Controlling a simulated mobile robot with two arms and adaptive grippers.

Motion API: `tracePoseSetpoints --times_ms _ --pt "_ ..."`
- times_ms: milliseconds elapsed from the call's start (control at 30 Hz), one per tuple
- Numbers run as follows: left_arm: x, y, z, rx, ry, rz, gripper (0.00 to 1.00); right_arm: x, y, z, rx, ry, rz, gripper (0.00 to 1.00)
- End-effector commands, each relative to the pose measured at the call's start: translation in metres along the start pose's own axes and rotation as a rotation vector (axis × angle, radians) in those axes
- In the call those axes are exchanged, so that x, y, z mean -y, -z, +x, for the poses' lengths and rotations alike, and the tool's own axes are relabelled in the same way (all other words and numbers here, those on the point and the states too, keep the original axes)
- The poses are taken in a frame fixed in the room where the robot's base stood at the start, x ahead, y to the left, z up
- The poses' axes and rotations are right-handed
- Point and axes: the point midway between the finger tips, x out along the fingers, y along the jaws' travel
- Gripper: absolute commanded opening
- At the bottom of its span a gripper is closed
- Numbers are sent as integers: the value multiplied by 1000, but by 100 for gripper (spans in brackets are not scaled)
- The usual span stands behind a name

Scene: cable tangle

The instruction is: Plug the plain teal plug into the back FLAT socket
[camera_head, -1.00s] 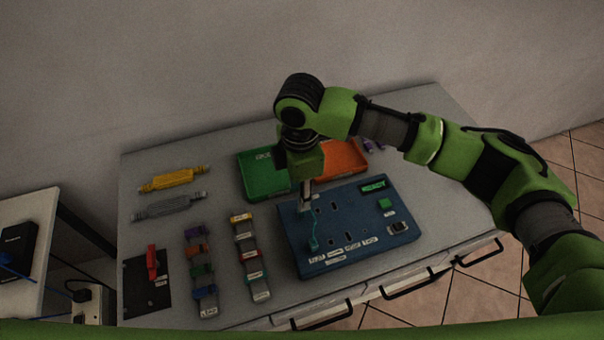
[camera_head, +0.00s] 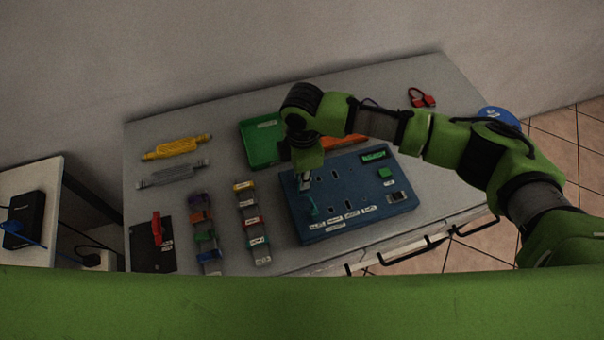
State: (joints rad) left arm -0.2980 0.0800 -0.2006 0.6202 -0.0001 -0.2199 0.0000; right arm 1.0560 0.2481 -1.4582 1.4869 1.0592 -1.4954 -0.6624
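A blue socket board (camera_head: 375,205) lies on the table, with dark slots in its top and white labels along its front. My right gripper (camera_head: 305,186) points down over the back left part of the board, its tips at or just above the surface. A small teal piece with a short teal lead (camera_head: 312,206) is just in front of the fingertips, on the board's left side. The lead runs up towards the fingertips. Whether the fingers hold the teal plug is too small to tell, and the spot under them is hidden. My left gripper is out of view.
A yellow connector (camera_head: 177,147) and a grey one (camera_head: 172,174) lie back left. A red cable (camera_head: 422,98) lies back right.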

Motion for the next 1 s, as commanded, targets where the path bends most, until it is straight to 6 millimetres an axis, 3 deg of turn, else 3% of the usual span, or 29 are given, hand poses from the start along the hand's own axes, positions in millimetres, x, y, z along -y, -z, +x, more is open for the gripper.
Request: tracePoseSetpoints --times_ms 133,167,200,833,867,900,1000 --pt "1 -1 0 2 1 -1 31 0 0 0 0 0 0 0" --pt "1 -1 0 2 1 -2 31 0 0 0 0 0 0 8" --pt "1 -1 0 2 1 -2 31 0 0 0 0 0 0 0" --pt "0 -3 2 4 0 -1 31 0 0 6 0 1 0 0" --pt "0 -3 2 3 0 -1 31 0 0 6 0 0 0 19" --pt "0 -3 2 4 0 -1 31 0 0 6 0 1 0 29" --pt "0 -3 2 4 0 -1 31 0 0 6 0 1 0 33"
